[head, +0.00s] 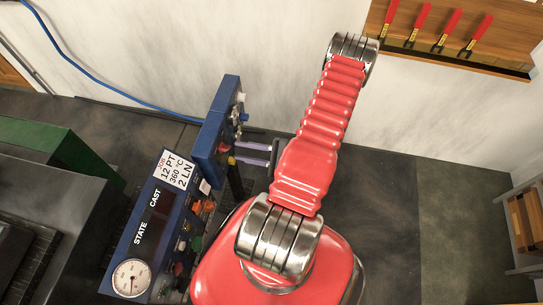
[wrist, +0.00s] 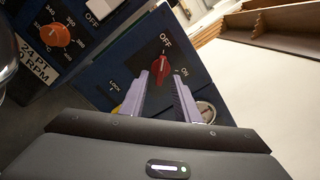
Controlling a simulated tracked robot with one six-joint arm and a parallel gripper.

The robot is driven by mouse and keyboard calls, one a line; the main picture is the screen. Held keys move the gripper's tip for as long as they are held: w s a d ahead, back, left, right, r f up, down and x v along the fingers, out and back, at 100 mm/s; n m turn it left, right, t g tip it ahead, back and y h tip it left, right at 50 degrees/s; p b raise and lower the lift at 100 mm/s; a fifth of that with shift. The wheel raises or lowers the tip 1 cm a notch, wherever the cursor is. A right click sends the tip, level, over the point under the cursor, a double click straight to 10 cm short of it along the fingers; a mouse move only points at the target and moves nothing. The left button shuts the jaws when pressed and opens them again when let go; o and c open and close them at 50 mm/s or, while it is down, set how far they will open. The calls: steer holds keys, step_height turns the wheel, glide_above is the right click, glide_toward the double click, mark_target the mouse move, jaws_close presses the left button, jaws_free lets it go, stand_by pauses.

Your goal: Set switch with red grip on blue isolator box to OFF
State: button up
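The blue isolator box (head: 212,132) stands upright beside the control panel in the head view. In the wrist view its dark blue face (wrist: 195,62) carries the red grip (wrist: 163,69) of the switch, between a white OFF label above and an ON label to its right. The grip looks upright to slightly tilted; its exact setting is hard to tell. My gripper (wrist: 160,78) is open, its two purple fingers on either side of the red grip's lower part; contact cannot be told. In the head view my gripper (head: 237,153) points left at the box's face.
A control panel (head: 150,222) with a gauge and several coloured knobs stands left of my arm. An orange dial (wrist: 56,34) and a partly hidden yellow part (wrist: 117,110) show in the wrist view. Red-handled tools (head: 420,22) hang on the back wall.

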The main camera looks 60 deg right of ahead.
steer(key=v, duration=1)
steer(key=shift+s, duration=0.3)
stand_by(0.4)
